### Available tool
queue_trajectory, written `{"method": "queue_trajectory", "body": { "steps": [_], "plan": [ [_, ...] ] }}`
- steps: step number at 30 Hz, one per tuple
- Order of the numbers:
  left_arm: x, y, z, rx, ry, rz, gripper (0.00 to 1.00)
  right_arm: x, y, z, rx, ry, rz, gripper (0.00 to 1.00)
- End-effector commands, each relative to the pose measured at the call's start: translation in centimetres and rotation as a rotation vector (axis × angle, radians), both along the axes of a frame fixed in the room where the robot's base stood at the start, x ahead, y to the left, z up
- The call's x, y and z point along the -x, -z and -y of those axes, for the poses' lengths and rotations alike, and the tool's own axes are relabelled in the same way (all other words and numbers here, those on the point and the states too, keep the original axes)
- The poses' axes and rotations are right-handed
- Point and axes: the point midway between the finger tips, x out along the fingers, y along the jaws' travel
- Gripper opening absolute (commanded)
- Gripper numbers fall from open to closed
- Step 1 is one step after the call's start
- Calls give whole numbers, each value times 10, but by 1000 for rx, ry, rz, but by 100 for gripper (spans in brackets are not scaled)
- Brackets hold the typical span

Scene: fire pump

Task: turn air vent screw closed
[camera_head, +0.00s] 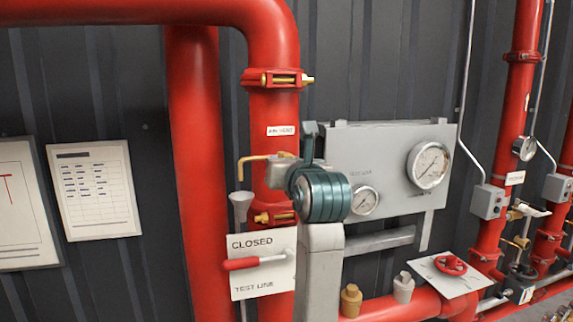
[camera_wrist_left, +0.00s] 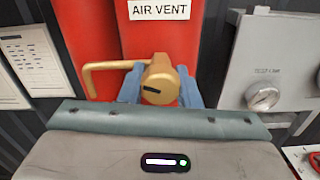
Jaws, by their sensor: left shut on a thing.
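The air vent screw (camera_wrist_left: 157,80) is a brass knob with a dark slot that looks near level, on a bent brass pipe (camera_wrist_left: 100,70) below the AIR VENT label (camera_wrist_left: 159,11). My left gripper (camera_wrist_left: 160,88) is shut on it, with one blue finger on each side. In the head view my left gripper (camera_head: 288,166) is at the red vertical pipe, just under the label (camera_head: 282,130); its wrist hides most of the screw, while the bent brass pipe (camera_head: 254,159) shows to its left. My right gripper is not in view.
A grey gauge panel (camera_head: 390,150) stands close to the right of my left gripper. A funnel (camera_head: 241,204) and a red lever (camera_head: 252,262) on a CLOSED / TEST LINE sign (camera_head: 262,282) are below left. A red handwheel (camera_head: 450,265) is lower right.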

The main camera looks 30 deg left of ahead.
Motion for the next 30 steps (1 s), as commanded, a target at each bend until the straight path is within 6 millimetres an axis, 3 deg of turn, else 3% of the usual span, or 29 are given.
{"method": "queue_trajectory", "body": {
  "steps": [30],
  "plan": [
    [2,-5,-2,-616,0,-718,7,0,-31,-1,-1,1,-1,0]
  ]
}}
